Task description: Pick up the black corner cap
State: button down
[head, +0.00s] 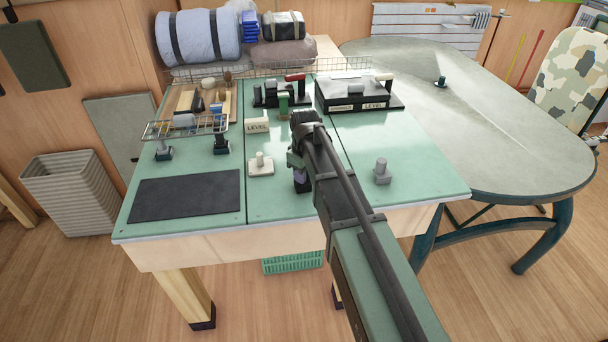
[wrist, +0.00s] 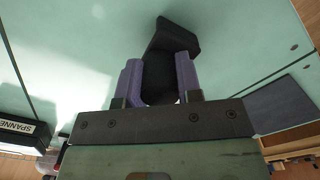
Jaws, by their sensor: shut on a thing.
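The black corner cap (wrist: 174,38) is a dark, angled piece at the upper middle of the wrist view. My gripper (wrist: 160,74) is shut on it, with one purple finger pad on each side. The cap's lower part sits between the fingers and its wider end sticks out beyond them. In the head view my gripper (head: 301,180) is over the green-topped bench (head: 285,205), near its front edge right of centre. There my arm hides most of the cap. I cannot tell whether the cap touches the bench.
A white knobbed block (head: 260,164) stands left of my gripper and a grey knobbed piece (head: 382,172) right of it. A dark mat (head: 185,197) lies front left. LEVEL-marked black box (head: 360,94) and wire rack (head: 185,127) stand farther back. An oval table (head: 490,150) adjoins right.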

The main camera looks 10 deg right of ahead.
notch_tip(320, 180, up, 20)
jog(key=p, duration=1.9)
